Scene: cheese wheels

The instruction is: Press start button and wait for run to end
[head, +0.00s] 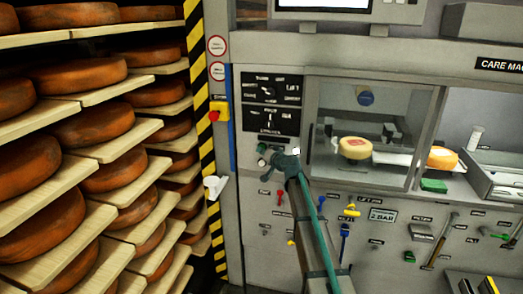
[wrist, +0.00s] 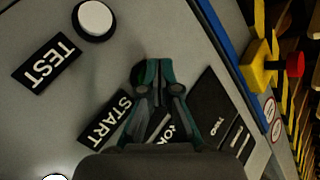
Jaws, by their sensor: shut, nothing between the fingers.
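The control panel shows close up in the wrist view, with a black START label (wrist: 107,120) printed upside down. My gripper (wrist: 153,68) is shut and empty, its fingertips together just beside that label. A black TEST label (wrist: 45,64) lies beside a round white button (wrist: 94,18). In the head view my gripper (head: 272,158) is at the panel below the black selector plate (head: 270,120). Small white and green parts show around it.
A red-and-yellow emergency stop (head: 219,112) is left of the panel, also in the wrist view (wrist: 272,64). Cheese shelves (head: 100,150) stand at the left. A windowed chamber (head: 360,130) with a cheese wheel (head: 355,148) is at the right. Several coloured valves (head: 350,211) sit below.

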